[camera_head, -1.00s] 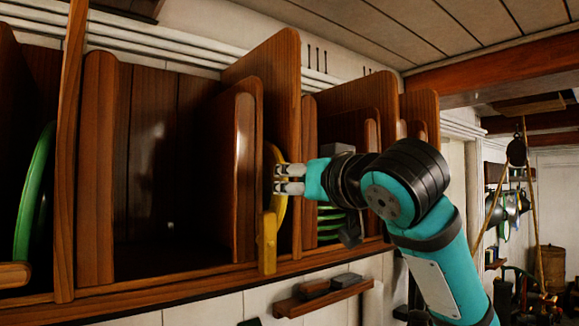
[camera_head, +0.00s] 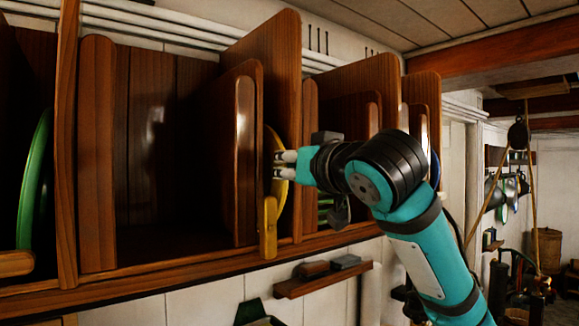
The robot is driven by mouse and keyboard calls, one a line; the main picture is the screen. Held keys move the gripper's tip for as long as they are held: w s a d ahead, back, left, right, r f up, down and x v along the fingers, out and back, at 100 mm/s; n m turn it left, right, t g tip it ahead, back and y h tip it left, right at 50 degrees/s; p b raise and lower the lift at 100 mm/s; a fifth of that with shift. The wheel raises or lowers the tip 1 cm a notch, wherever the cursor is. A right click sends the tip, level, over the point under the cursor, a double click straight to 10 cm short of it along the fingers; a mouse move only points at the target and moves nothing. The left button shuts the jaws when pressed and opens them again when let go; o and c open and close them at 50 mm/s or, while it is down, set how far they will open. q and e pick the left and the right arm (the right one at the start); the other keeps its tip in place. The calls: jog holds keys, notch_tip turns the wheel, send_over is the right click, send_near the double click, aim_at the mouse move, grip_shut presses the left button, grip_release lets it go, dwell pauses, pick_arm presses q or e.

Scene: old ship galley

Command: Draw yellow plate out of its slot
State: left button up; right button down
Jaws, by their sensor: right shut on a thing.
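The yellow plate (camera_head: 280,206) stands on edge in a narrow slot of the wooden rack, between two upright brown dividers. A yellow upright piece (camera_head: 269,228) stands at the front lip of the slot, just in front of the plate's lower part. My right gripper (camera_head: 279,164) is shut on the plate's front edge at about mid-height, reaching in from the right. The back of the plate is hidden in the slot by the left divider. My left gripper is not in view.
The wooden rack (camera_head: 98,160) has tall dividers close on both sides of the plate. A green plate (camera_head: 34,180) stands in a slot at far left. A small shelf (camera_head: 323,280) with dark blocks hangs below.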

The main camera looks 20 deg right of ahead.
jog(key=shift+s+d+r, duration=0.1)
jog(key=shift+s+d, duration=0.05)
jog(key=shift+s+d+b, duration=0.25)
jog(key=shift+s+b, duration=0.05)
jog(key=shift+s, duration=0.45)
jog(key=shift+s+d, duration=0.1)
jog(key=shift+s, duration=0.2)
jog(key=shift+s+d, duration=0.15)
jog(key=shift+s, duration=0.2)
jog(key=shift+s+d+r+b, duration=0.1)
jog(key=shift+s+b, duration=0.2)
jog(key=shift+s, duration=0.05)
jog(key=c, duration=1.4)
grip_release()
jog(key=shift+o, duration=1.3)
jog(key=shift+s, duration=0.1)
